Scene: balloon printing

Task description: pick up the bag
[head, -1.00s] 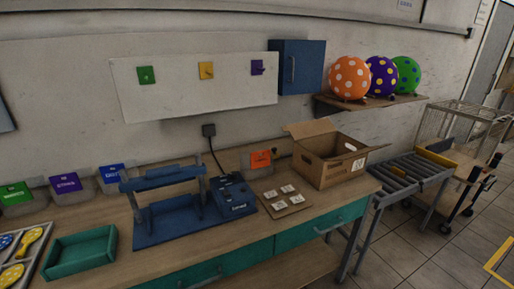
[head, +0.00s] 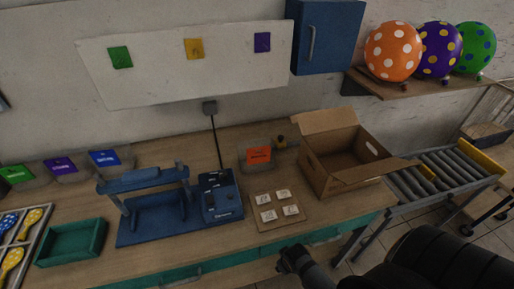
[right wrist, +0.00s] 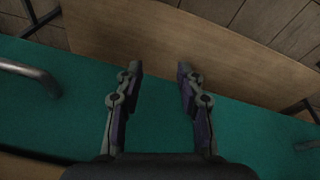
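No single thing stands out as the bag. Packet-like items in bins at the back of the bench are green (head: 17,174), purple (head: 60,166), blue (head: 104,158) and orange (head: 259,155); I cannot tell whether any is a bag. My right gripper (head: 290,260) is low in front of the bench's front edge, well short of all of them. In the right wrist view its two fingers (right wrist: 160,78) are apart with nothing between them, over the teal drawer front (right wrist: 90,110). My left gripper is not in view.
On the bench are a teal tray (head: 70,258), a blue press frame (head: 155,225), a blue device (head: 220,200), a board with several white cards (head: 263,222) and an open cardboard box (head: 335,178). A roller conveyor (head: 455,170) stands right. Balloons (head: 393,50) sit on a shelf.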

